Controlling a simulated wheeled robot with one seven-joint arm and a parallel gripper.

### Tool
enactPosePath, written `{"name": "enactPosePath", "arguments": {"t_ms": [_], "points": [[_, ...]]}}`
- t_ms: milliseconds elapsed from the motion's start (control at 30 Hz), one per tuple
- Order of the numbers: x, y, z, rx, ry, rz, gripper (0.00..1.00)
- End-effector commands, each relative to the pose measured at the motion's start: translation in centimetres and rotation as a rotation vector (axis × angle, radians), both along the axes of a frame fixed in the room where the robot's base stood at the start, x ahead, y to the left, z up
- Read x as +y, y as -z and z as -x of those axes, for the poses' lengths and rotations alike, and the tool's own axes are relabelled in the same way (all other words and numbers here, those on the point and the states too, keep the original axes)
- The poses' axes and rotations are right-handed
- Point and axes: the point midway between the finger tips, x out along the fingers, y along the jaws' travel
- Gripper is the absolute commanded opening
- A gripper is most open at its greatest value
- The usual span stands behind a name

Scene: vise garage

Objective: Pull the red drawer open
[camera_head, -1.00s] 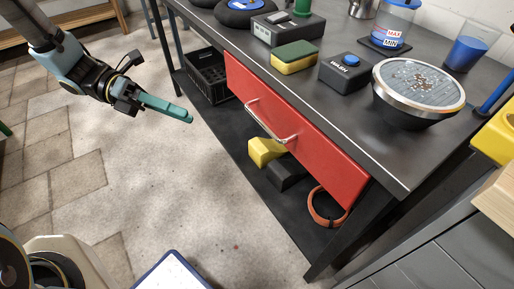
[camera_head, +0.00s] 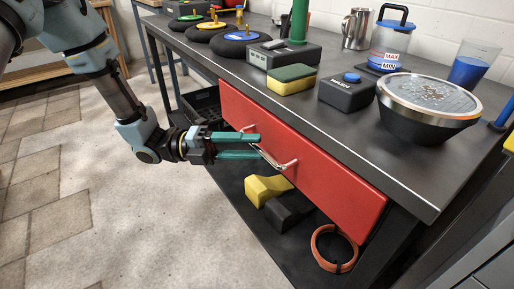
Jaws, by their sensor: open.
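The red drawer (camera_head: 325,181) sits in the front of the dark workbench, under its top, and looks shut. Its silver bar handle (camera_head: 270,158) runs across the left half of the drawer front. My gripper (camera_head: 258,146) has teal fingers and is open.
The benchtop (camera_head: 350,135) holds a sponge (camera_head: 291,79), a black box with a blue button (camera_head: 347,91) and a round pan-like bowl (camera_head: 430,100). Yellow (camera_head: 267,188) and black blocks and an orange ring (camera_head: 333,249) lie on the lower shelf. The floor in front is clear.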

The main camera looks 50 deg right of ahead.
Motion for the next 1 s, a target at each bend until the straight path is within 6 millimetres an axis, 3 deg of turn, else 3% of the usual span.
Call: {"name": "enactPosePath", "arguments": {"t_ms": [200, 500, 900, 1000], "points": [[-0.7, -0.2, 1.5, 0.0, 0.0, 0.0, 0.45], [-0.8, -0.2, 1.6, 0.0, 0.0, 0.0, 0.44], [-0.8, -0.2, 1.6, -0.001, 0.0, 0.0, 0.0], [-0.8, -0.2, 1.6, -0.001, 0.0, 0.0, 0.0]]}}
